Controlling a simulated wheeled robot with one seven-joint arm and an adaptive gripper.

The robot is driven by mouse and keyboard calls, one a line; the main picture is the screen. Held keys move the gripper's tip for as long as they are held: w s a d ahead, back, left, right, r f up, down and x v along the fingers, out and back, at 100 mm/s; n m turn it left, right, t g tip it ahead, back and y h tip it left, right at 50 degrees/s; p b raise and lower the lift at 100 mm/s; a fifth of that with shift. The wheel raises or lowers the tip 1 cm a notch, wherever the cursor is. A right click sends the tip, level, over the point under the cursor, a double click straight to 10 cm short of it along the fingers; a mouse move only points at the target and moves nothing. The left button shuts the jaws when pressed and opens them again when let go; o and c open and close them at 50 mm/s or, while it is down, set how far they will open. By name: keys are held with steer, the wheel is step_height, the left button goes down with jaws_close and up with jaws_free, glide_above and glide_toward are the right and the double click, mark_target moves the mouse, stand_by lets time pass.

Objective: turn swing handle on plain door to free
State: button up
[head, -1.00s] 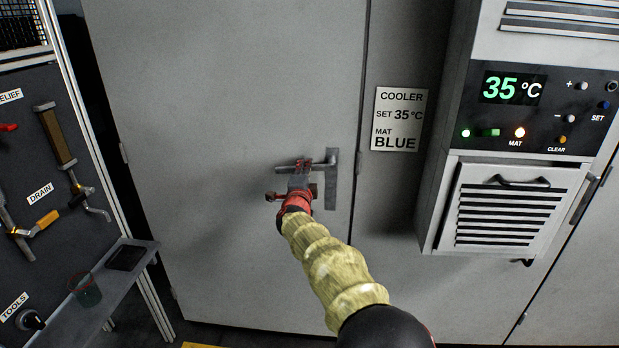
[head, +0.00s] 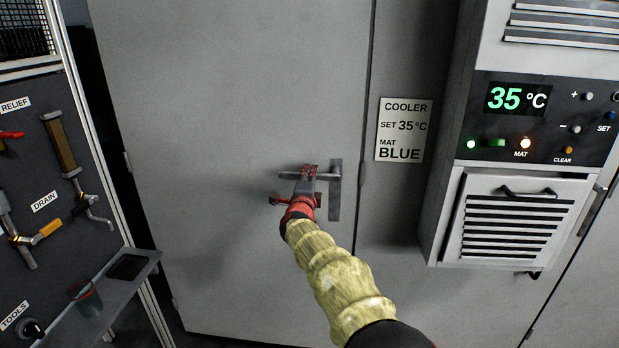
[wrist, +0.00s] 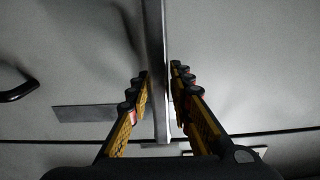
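The plain door (head: 230,90) is a large grey panel, and it looks closed. Its swing handle (head: 290,177) is a metal lever on an upright plate (head: 335,190) near the door's right edge. The lever points left, about level. My gripper (head: 308,172) is at the lever and hides its middle part. In the wrist view the lever (wrist: 154,40) runs upright between the two fingers of my gripper (wrist: 160,80). The fingertips lie close against it on both sides. The contact itself is hard to see.
A cooler unit (head: 520,200) with a 35 °C display and a louvred front stands right of the door. A cooler sign (head: 404,129) is between them. At left are a panel with valves (head: 62,140) and a shelf (head: 120,285) holding a cup (head: 86,296).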

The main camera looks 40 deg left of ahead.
steer(key=shift+o, duration=1.4)
steer(key=shift+s, duration=0.1)
steer(key=v, duration=1.2)
steer(key=shift+f, duration=0.1)
